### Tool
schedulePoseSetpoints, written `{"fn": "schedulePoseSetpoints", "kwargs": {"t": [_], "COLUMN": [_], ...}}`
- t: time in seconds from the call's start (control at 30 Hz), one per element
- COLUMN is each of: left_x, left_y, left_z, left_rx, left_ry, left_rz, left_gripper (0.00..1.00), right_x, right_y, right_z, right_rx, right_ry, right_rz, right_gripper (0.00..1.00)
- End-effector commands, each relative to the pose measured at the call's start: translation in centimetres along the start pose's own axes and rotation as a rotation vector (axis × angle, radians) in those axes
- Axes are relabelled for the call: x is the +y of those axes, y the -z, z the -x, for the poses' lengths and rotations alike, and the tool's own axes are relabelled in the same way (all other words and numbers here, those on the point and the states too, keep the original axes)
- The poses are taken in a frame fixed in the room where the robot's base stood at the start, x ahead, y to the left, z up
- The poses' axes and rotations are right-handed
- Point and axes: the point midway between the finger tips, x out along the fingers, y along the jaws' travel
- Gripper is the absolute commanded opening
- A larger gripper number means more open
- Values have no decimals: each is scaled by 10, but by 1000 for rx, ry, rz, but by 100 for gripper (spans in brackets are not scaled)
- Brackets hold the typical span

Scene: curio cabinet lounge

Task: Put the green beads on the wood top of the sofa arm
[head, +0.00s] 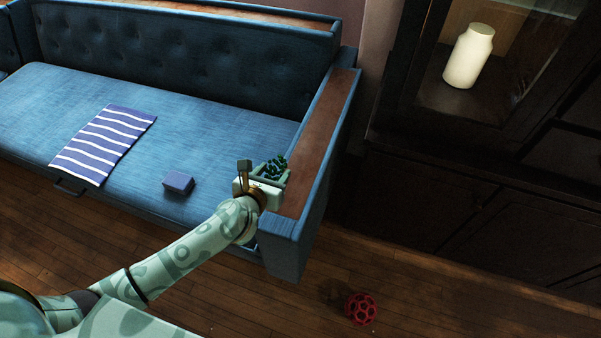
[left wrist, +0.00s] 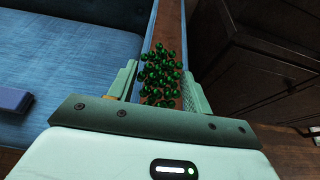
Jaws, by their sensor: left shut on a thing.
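The green beads (left wrist: 161,72) are a cluster of small, dark green balls between the two fingers of my left gripper (left wrist: 157,82). In the head view the beads (head: 274,166) show just beyond my left gripper (head: 268,176), which is shut on them. The gripper is over the front part of the sofa arm, whose brown wood top (head: 327,125) runs back between blue edges. In the left wrist view the wood top (left wrist: 172,22) shows behind and beneath the beads. I cannot tell whether the beads touch the wood. My right gripper is not in view.
On the blue sofa seat (head: 225,120) lie a striped cloth (head: 104,143) and a small blue box (head: 178,183). A dark cabinet (head: 450,200) with a white jar (head: 469,57) stands to the right. A red openwork ball (head: 361,308) is on the wood floor.

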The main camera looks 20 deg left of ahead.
Motion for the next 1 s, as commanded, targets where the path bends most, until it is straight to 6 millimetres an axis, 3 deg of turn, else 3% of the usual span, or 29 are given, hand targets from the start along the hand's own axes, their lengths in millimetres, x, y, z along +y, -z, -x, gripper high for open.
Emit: {"fn": "schedulePoseSetpoints", "kwargs": {"t": [0.03, 0.1, 0.3, 0.53, 0.7, 1.0], "left_x": [-6, -13, -25, -30, -31, -31], "left_y": [9, 11, 36, 43, 71, 68], "left_z": [-20, -42, -84, -103, -116, -115], "left_rx": [5, 6, 9, 5, 9, 1], "left_ry": [0, 0, 0, 0, -1, -1], "left_rz": [2, 3, 1, 1, 0, 0], "left_gripper": [27, 27, 27, 27, 27, 27], "right_x": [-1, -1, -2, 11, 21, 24], "right_y": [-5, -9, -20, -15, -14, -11], "right_z": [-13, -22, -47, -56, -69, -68], "right_rx": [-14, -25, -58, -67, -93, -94], "right_ry": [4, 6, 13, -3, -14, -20], "right_rz": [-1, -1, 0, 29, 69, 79], "right_gripper": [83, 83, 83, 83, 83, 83]}}
